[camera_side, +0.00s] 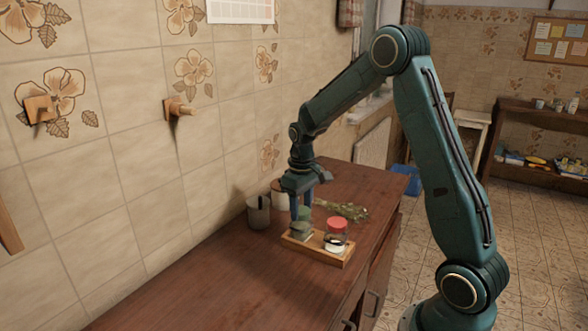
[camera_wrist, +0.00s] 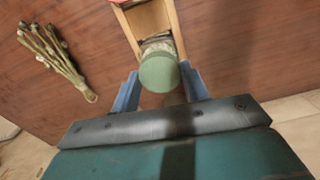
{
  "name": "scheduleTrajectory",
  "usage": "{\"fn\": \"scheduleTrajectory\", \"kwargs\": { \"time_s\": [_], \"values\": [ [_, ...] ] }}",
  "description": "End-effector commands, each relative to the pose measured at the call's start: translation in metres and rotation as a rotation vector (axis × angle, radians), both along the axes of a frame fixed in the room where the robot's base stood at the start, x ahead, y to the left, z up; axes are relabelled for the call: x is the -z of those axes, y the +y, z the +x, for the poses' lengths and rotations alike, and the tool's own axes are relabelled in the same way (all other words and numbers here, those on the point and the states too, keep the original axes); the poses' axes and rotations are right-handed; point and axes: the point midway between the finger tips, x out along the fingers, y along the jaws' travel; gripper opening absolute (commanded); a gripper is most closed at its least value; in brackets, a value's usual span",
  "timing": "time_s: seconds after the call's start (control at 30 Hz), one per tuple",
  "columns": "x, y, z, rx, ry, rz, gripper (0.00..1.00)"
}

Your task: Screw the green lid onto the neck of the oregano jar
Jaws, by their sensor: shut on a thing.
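The green lid (camera_wrist: 158,73) sits between the two blue fingers of my gripper (camera_wrist: 160,90), which is shut on it. In the side view the lid (camera_side: 304,213) is low between the fingertips of my gripper (camera_side: 302,211). The oregano jar (camera_side: 300,231) stands upright in the left part of a wooden tray (camera_side: 318,255), right below the lid. In the wrist view a strip of the jar (camera_wrist: 158,43) shows past the lid, which hides its neck. I cannot tell whether lid and neck touch.
A jar with a red lid (camera_side: 337,225) stands in the tray's right part. A grey cup (camera_side: 258,212) and a whitish container (camera_side: 279,195) stand near the wall. A bundle of green stalks (camera_side: 343,211) lies behind the tray. The counter's front left is clear.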

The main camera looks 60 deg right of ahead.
Motion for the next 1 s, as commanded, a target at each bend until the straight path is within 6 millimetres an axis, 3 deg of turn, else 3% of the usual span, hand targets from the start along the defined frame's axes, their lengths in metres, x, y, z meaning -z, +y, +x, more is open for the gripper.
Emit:
{"fn": "scheduleTrajectory", "kwargs": {
  "time_s": [0.57,0.93,0.97,1.0],
  "values": [
    [-0.0005,0.0000,0.0005,0.081,-0.002,0.000,0.25],
    [-0.0004,0.0000,0.0006,0.325,-0.002,0.000,0.25],
    [-0.0004,0.0000,0.0006,0.329,-0.002,0.000,0.49],
    [-0.0004,0.0000,0.0006,0.326,-0.002,0.000,0.52]
  ]
}}
